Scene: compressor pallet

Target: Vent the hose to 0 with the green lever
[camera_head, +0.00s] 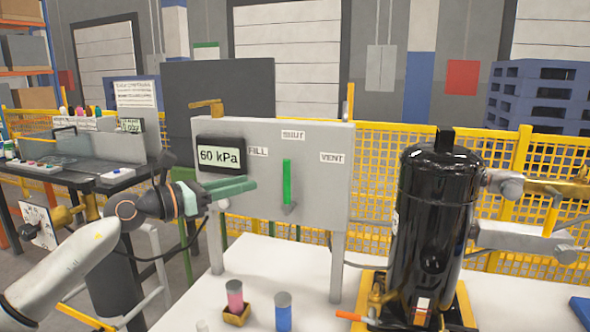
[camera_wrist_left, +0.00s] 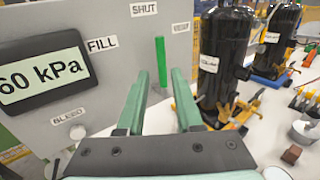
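The green lever (camera_head: 287,182) stands upright on the grey panel (camera_head: 318,200), pointing at the SHUT label (camera_head: 293,134). The FILL label (camera_head: 258,152) is to its left and the VENT label (camera_head: 333,157) to its right. The gauge (camera_head: 219,156) reads 60 kPa. My left gripper (camera_head: 238,188) is in front of the panel, left of the lever. In the left wrist view, its green fingers (camera_wrist_left: 160,102) are apart and empty. The lever (camera_wrist_left: 161,62) shows beyond the gap between them, not gripped. The hose cannot be clearly made out. My right gripper is not in view.
A black compressor tank (camera_head: 434,220) stands on a yellow base right of the panel. A BLEED label (camera_wrist_left: 68,117) is low on the panel. Yellow mesh fencing runs behind.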

